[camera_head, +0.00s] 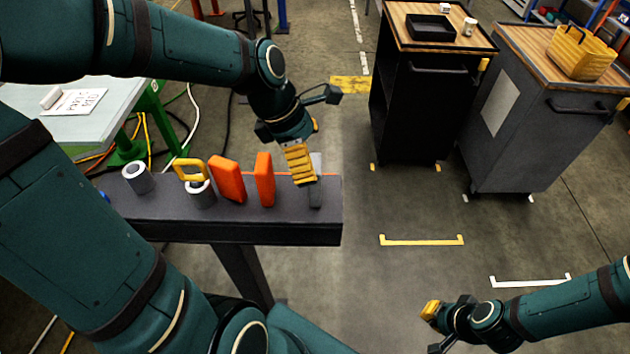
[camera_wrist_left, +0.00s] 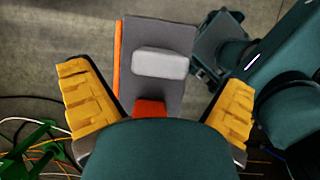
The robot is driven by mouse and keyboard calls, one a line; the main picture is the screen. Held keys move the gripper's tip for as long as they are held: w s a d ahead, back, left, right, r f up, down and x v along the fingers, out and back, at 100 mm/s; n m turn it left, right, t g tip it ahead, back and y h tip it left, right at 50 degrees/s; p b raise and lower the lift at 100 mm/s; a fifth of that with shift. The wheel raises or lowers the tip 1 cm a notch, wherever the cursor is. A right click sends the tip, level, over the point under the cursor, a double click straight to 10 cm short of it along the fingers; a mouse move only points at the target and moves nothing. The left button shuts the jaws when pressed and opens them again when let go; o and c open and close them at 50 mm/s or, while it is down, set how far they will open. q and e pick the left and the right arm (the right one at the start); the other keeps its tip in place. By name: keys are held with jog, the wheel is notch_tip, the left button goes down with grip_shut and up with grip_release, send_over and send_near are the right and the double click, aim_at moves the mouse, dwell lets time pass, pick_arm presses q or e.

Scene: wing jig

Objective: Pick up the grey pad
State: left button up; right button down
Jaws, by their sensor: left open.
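The light grey pad (camera_wrist_left: 160,63) stands near the end of the dark grey beam (camera_wrist_left: 178,38). In the head view the pad (camera_head: 317,162) is partly hidden behind my left gripper (camera_head: 301,165). In the left wrist view my left gripper (camera_wrist_left: 156,77) is open, with one yellow finger on each side of the pad and clear gaps between. The fingers do not appear to touch it. My right gripper (camera_head: 434,314) is low at the right of the head view, away from the beam; its finger opening cannot be made out.
Two orange blocks (camera_head: 228,179) (camera_head: 264,179), a yellow-handled piece (camera_head: 190,168) and grey cylinders (camera_head: 137,177) stand along the beam left of the pad. One orange block (camera_wrist_left: 150,107) shows close to the pad. Two carts (camera_head: 425,95) (camera_head: 520,130) stand behind right; floor between is clear.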

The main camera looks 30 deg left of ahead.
aim_at(314, 163)
pick_arm(q)
jog(key=b+x, duration=0.1)
jog(key=x, duration=0.3)
jog(key=shift+d+f, duration=0.1)
jog(key=shift+f, duration=0.1)
jog(key=c, duration=1.3)
